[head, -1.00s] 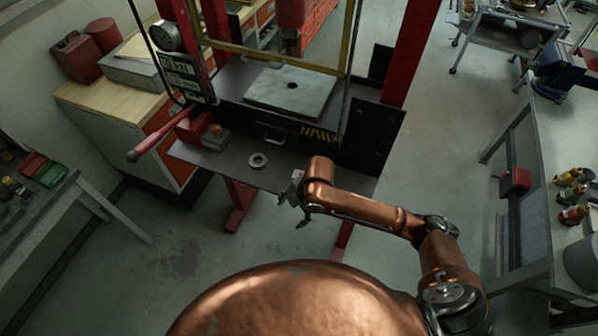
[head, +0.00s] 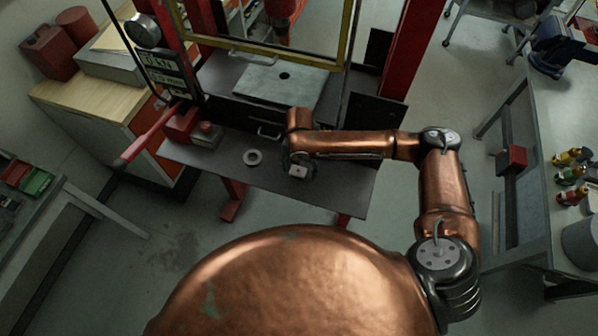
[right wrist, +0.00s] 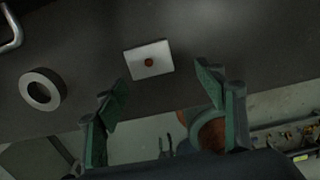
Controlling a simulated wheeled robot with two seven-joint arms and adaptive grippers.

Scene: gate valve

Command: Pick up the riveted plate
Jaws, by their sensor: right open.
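The riveted plate (right wrist: 149,60) is a small pale rectangle with a copper-coloured rivet in its middle. It lies flat on the dark shelf of the press, near the front edge. In the head view the plate (head: 298,171) shows as a small pale patch below my right gripper (head: 299,164). In the right wrist view my right gripper (right wrist: 162,82) is open, with its green fingers apart and empty. The plate lies ahead of the fingertips, between their lines, and appears untouched. My left gripper is not in view.
A grey metal ring (right wrist: 40,90) lies on the shelf left of the plate; it also shows in the head view (head: 252,157). The press plate (head: 275,86) stands behind. The shelf around the riveted plate is clear.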

